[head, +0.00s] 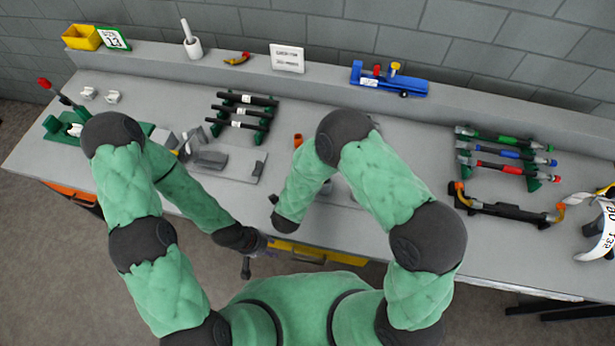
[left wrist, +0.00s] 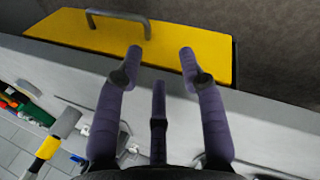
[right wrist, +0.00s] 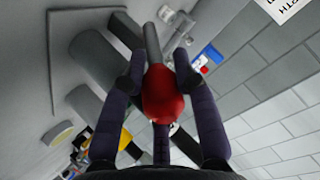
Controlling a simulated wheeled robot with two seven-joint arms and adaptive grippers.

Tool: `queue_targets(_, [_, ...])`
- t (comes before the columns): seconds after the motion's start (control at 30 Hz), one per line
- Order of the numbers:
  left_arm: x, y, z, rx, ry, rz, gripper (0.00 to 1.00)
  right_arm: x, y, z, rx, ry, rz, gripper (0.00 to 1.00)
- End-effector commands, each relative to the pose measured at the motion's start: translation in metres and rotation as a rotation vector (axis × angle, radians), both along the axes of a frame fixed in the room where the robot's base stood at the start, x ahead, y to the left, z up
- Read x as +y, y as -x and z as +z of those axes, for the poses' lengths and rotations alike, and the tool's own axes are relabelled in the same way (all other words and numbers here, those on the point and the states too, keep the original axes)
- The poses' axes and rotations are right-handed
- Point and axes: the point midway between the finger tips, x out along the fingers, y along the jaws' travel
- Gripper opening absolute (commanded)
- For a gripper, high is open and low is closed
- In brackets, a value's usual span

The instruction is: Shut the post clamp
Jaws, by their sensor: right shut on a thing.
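A red rounded handle (right wrist: 162,95) sits between the fingers of my right gripper (right wrist: 163,62) in the right wrist view, and the gripper is shut on it. A grey bar (right wrist: 151,40) runs on from the handle, away from the camera. It looks like the post clamp's lever, but the clamp's body cannot be made out clearly. In the head view my right arm hides most of that spot. My left gripper (left wrist: 160,60) is open and empty in the left wrist view, over the bench front by the yellow drawer (left wrist: 190,45). In the head view the left gripper (head: 256,251) shows at the front edge.
A grey fixture (head: 212,160) and a rack of black bars (head: 243,112) stand left of centre. A green-based tool with a red-tipped lever (head: 46,84) is at far left. Coloured tools (head: 505,155) lie at right. A blue fixture (head: 392,80) sits on the back ledge.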

Motion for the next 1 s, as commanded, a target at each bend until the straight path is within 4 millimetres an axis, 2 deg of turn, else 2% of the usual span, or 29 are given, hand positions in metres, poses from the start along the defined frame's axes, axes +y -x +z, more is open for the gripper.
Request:
queue_targets(0.47, [0.000,0.000,-0.002,0.000,0.000,0.000,0.40,-0.002,0.002,-0.001,-0.011,0.007,-0.004,0.00])
queue_targets(0.5, [0.000,0.000,-0.002,0.000,0.000,0.000,0.37,-0.002,0.002,-0.001,-0.011,0.007,-0.004,0.00])
queue_targets(0.63, [-0.001,-0.001,-0.002,0.002,0.003,-0.008,0.00,-0.002,0.002,-0.001,-0.011,0.008,-0.005,0.00])
queue_targets(0.87, [-0.006,-0.007,0.010,0.056,0.031,-0.122,0.00,-0.002,0.002,-0.001,-0.010,0.008,-0.004,0.00])
queue_targets(1.0, [-0.006,-0.020,0.026,0.102,0.030,-0.223,0.00,-0.002,0.002,-0.002,-0.010,0.008,-0.004,0.00])
